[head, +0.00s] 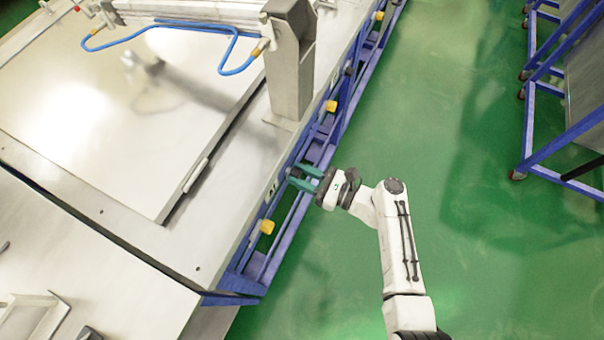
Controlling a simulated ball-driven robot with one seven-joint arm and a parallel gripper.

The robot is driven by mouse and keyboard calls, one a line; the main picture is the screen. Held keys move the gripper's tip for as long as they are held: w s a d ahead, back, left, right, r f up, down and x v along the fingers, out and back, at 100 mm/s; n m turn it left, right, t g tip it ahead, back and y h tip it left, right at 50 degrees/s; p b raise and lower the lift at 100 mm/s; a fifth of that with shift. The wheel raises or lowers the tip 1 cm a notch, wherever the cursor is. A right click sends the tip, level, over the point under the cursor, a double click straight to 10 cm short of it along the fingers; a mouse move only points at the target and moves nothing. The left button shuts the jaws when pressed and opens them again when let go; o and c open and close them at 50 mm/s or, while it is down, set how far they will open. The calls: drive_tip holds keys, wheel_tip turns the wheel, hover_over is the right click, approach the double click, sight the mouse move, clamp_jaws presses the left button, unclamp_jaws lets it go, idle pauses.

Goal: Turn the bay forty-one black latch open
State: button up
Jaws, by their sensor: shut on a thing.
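The bay stands at the left as a metal-topped bench (130,225) with a blue frame along its side. My gripper (296,178), with teal fingers, reaches left to the blue side face just by the label. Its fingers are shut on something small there. The black latch cannot be made out; the fingers and the steep view hide that spot.
Yellow knobs (267,226) and (331,106) sit along the blue side. Green floor (440,130) is clear to the right, up to a blue-framed cart (545,110).

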drive_tip(key=shift+f+n, duration=0.1)
drive_tip(key=shift+n, duration=0.3)
drive_tip(key=shift+c, duration=0.3)
drive_tip(key=n+b, duration=0.2)
drive_tip(key=n, duration=0.1)
drive_tip(key=shift+f, duration=0.1)
drive_tip(key=n+b, duration=0.4)
drive_tip(key=n, duration=0.1)
drive_tip(key=shift+s+f, duration=0.1)
drive_tip(key=n+b, duration=0.7)
drive_tip(key=n, duration=0.2)
drive_tip(key=shift+b, duration=0.4)
drive_tip(key=shift+s, duration=0.1)
drive_tip(key=o, duration=1.1)
drive_tip(key=shift+c, duration=0.2)
drive_tip(key=b+v, duration=0.1)
drive_tip(key=v, duration=0.9)
drive_tip(key=shift+d, duration=0.35)
